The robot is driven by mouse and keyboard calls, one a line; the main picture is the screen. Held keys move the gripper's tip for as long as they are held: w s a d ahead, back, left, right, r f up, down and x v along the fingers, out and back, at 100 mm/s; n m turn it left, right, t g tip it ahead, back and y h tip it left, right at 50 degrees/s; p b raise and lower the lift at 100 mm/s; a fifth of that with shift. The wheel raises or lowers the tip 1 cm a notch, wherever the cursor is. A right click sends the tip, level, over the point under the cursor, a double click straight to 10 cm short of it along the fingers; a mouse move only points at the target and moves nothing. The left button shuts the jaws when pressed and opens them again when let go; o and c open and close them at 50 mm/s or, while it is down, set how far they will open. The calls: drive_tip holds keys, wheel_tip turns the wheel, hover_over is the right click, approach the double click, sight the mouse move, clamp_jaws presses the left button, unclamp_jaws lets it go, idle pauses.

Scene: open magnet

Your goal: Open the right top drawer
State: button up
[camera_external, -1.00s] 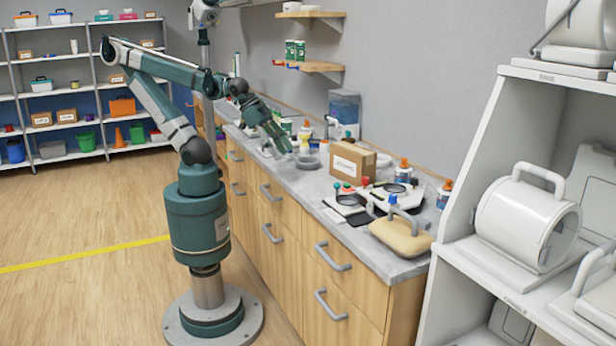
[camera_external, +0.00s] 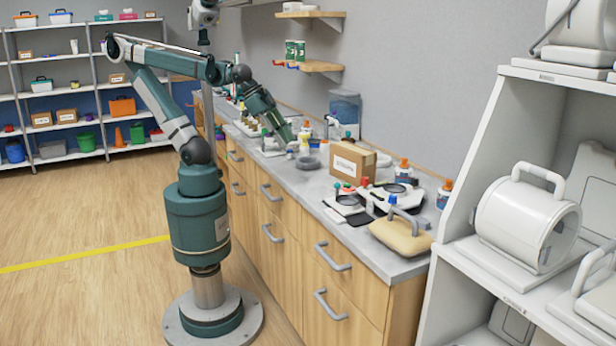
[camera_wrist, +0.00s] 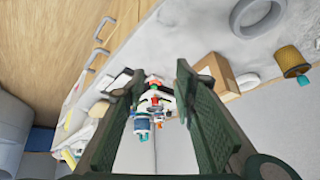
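The wooden cabinet front has several drawers with grey handles. The right top drawer (camera_external: 350,283) is shut at the near right end, with its handle (camera_external: 333,257) clear. Another shut drawer lies below it. In the wrist view, drawer handles (camera_wrist: 104,28) show on the wooden front at the upper left. My gripper (camera_external: 293,149) is above the countertop, well to the left of and behind the right top drawer, pointing down and right. In the wrist view my gripper (camera_wrist: 155,85) has its two dark fingers spread apart with nothing held between them.
The grey countertop (camera_external: 305,185) carries a cardboard box (camera_external: 353,163), bottles, a grey ring (camera_external: 308,163) and a tan case (camera_external: 400,236) above the right drawers. A white shelf unit (camera_external: 470,250) stands at the right end. The floor before the drawers is partly clear.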

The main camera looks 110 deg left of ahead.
drive_tip(key=w+d+m+y+b, duration=0.1)
drive_tip(key=w+d+m+y, duration=0.2)
drive_tip(key=w+d, duration=0.45)
drive_tip(key=w+d+m+y, duration=0.3)
drive_tip(key=w+d+y, duration=0.1)
drive_tip(key=w, duration=0.7)
drive_tip(key=w+d+m+t+y+b, duration=0.1)
drive_tip(key=d+t+y, duration=0.1)
drive_tip(key=d, duration=0.9)
drive_tip(key=w+d+m+t+y, duration=0.1)
drive_tip(key=w+d+t+y, duration=0.15)
drive_tip(key=d, duration=0.95)
approach(323, 257)
drive_tip(key=x, duration=0.3)
drive_tip(key=shift+a+h, duration=0.15)
drive_tip(key=shift+h, duration=0.2)
drive_tip(key=shift+w, duration=0.1)
drive_tip(key=shift+b+x, duration=1.05)
drive_tip(key=shift+x, duration=2.8)
